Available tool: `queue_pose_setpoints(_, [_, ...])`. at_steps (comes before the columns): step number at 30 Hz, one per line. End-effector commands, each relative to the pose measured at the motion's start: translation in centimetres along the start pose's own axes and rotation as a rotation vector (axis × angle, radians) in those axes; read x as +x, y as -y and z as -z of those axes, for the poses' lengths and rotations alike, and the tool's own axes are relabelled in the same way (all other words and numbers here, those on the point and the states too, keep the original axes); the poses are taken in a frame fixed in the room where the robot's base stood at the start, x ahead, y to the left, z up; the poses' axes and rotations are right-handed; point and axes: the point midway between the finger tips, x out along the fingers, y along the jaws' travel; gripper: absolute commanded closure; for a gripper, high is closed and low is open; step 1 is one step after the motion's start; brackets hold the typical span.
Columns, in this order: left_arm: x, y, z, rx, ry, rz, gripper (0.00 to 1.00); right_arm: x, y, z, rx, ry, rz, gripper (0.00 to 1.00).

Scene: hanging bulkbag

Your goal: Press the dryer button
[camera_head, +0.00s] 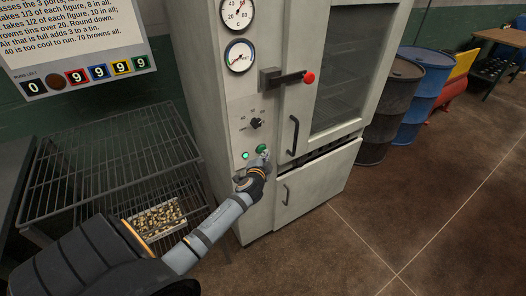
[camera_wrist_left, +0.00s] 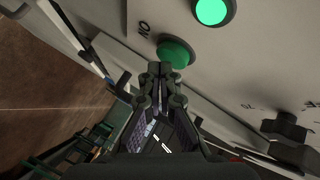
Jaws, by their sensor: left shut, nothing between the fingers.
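The dryer (camera_head: 215,90) is a tall pale cabinet with a control panel on its narrow front strip. Its dark green round button (camera_head: 262,148) is low on that panel, beside a small lit green lamp (camera_head: 245,155). In the left wrist view the green button (camera_wrist_left: 176,50) is just beyond my fingertips, partly covered by them, with an "ON" mark beside it and the bright lamp (camera_wrist_left: 212,10) farther up. My left gripper (camera_head: 264,158) is shut and empty, its tips (camera_wrist_left: 160,68) at the button's edge. I cannot tell whether they touch it. My right gripper is out of view.
A wire rack (camera_head: 110,150) stands left of the dryer, holding a tray of small pale pieces (camera_head: 158,218). A selector knob (camera_head: 256,123) sits above the button; a red-tipped latch (camera_head: 308,77) and door handles stick out to the right. Barrels (camera_head: 388,105) stand farther right. The floor in front is clear.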

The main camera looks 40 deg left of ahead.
Motion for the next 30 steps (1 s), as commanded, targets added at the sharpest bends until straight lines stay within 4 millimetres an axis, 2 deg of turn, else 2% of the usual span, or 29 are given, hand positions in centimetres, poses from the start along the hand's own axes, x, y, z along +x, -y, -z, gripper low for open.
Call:
queue_pose_setpoints(16, [0.63,0.50,-0.46,0.000,0.000,0.000,1.00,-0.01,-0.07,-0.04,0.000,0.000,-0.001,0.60])
queue_pose_setpoints(30, [0.16,0.07,-0.16,0.000,0.001,0.000,1.00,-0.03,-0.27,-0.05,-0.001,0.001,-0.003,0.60])
